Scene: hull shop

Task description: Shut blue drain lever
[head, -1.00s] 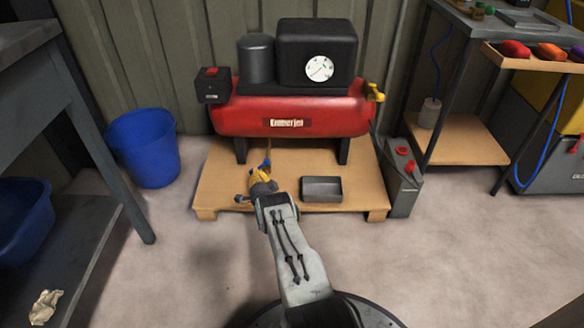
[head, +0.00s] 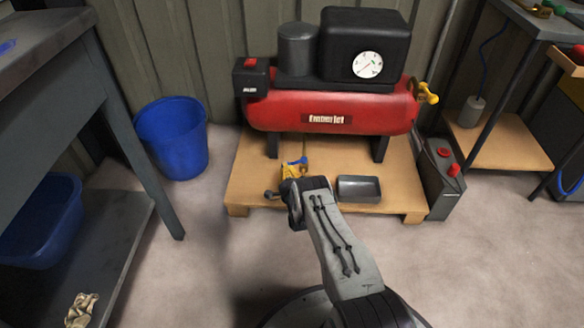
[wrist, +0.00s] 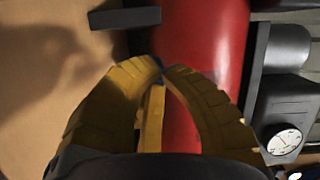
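The blue drain lever (head: 299,161) shows under the red compressor tank (head: 330,116) in the head view, lying mostly crosswise at the lower end of a thin yellowish drain pipe (head: 305,146). My gripper (head: 291,170) has yellow fingers and is right at the lever, low over the wooden pallet. In the wrist view my fingers (wrist: 163,70) bow out and come together at their tips, with no clear gap. A small bit of the blue lever (wrist: 156,61) shows at the tips; the fingers hide the rest. I cannot tell whether they touch it.
The compressor stands on a wooden pallet (head: 244,190). A grey tray (head: 359,188) lies on it, right of my gripper. A blue bucket (head: 172,140) stands to the left, and a grey can with red caps (head: 440,178) to the right. The floor in front is free.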

